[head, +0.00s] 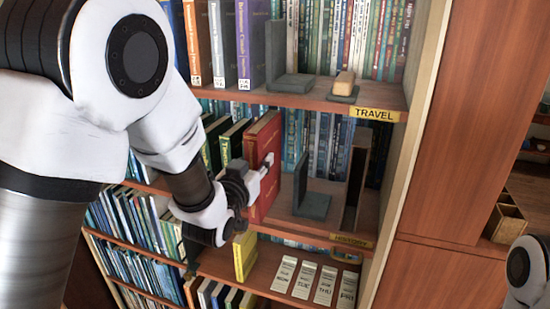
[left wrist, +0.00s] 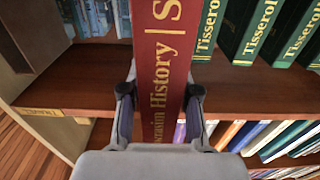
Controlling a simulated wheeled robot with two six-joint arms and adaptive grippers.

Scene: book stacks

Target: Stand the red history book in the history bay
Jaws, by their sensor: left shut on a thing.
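The red history book (head: 262,150) is upright at the front of the middle shelf, beside green books and left of a dark grey bookend (head: 311,198). My left gripper (head: 262,178) is shut on it. In the left wrist view the red spine (left wrist: 158,75) reads "History" and sits between my two fingertips (left wrist: 158,92). I cannot tell whether the book's foot touches the shelf. The history bay (head: 330,228) is the middle shelf, with a yellow "HISTORY" label (head: 352,240) on its edge. My right gripper is out of frame.
Green books (head: 232,142) stand left of the red book. A dark upright slab (head: 356,180) stands right of the bookend. The travel shelf (head: 390,98) is above. Below are a yellow book (head: 245,255) and several white cards (head: 304,280). Bare shelf shows around the bookend.

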